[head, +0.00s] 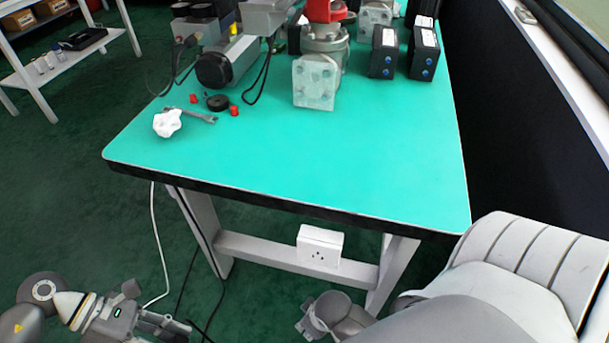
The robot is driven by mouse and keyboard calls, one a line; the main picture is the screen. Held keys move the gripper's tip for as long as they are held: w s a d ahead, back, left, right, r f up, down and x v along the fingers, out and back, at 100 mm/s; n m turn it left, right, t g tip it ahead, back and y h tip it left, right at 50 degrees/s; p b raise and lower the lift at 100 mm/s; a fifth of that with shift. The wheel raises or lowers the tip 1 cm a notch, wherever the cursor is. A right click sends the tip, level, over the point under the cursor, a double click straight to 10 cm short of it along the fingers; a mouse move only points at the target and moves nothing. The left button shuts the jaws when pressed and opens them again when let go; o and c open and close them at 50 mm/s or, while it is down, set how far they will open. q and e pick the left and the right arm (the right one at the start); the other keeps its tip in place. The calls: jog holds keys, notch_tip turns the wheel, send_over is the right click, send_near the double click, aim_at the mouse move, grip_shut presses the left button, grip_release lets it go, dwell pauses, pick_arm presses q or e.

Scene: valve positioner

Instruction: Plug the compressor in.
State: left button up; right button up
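A white socket box (320,250) with small dark holes is fixed to the pale crossbar under the bench. The compressor is not clearly identifiable, and I see no plug for certain. A white cord (154,225) hangs from the bench's left end and runs down to the gripper at lower left. That is my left gripper (165,322), low above the floor; whether it holds the cord is unclear. My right arm comes in from the right. Its end (334,316) is below the socket box, cut by the lower edge, with its fingertips not clear.
The green bench top (320,155) is clear in front. Behind are a grey motor-like unit (230,62), a flanged valve (315,80), dark boxes (422,50), a wrench (199,116) and a white crumpled piece (167,122). Dark cables (182,285) lie below the bench. A shelf (65,57) stands left.

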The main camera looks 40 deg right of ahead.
pick_arm(q)
jog(key=d+r+n+t+h, duration=0.2)
jog(key=d+n+t+h, duration=0.1)
jog(key=d+n+t, duration=0.4)
jog(key=w+d+r+n+t+h, duration=0.1)
jog(key=d+n+t+h, duration=0.3)
jog(key=d+n+t, duration=0.3)
jog(key=n+t, duration=0.3)
jog(key=t, duration=0.1)
jog(key=shift+w+d+r+t, duration=0.25)
jog(key=shift+d+r+t, duration=0.05)
jog(key=shift+d+r, duration=0.1)
